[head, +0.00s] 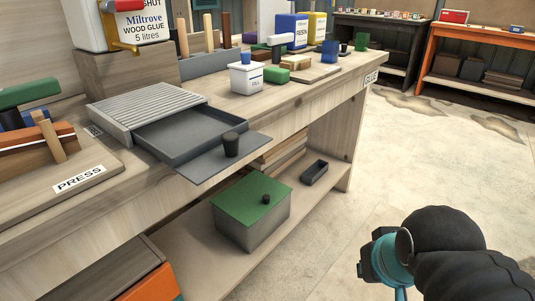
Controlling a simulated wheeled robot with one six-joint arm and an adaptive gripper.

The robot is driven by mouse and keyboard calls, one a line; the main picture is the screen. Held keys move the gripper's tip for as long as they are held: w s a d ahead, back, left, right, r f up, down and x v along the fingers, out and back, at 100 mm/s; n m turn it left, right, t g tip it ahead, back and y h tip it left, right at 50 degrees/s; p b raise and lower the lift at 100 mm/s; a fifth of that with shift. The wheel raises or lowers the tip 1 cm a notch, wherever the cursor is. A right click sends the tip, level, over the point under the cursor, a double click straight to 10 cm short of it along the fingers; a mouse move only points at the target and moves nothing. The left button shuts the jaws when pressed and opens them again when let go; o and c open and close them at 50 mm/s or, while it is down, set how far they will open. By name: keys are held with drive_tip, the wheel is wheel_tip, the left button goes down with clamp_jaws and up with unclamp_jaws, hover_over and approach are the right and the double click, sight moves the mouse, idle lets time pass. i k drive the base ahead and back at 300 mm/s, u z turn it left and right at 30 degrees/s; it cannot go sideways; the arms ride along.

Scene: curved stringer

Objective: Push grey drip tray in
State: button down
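The grey drip tray (185,133) is pulled out from under a slatted grey housing (145,108) on the workbench. Its open, empty-looking basin shows in front of the slats. A flat grey front plate (212,164) reaches out past the bench's front edge. A dark round knob (231,145) stands up on that plate. My arm, with a black cover and a teal part, is at the lower right, well apart from the tray. I cannot make out any gripper fingers there.
A white glue container (128,30) stands on a wooden block behind the tray. A white tub (246,77) stands right of the tray. The press (80,178) is at left. A green-lidded box (250,210) sits on the lower shelf. The floor (415,150) before the bench is open.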

sight(200, 142)
drive_tip(key=k, duration=1.05)
drive_tip(key=u, duration=1.1)
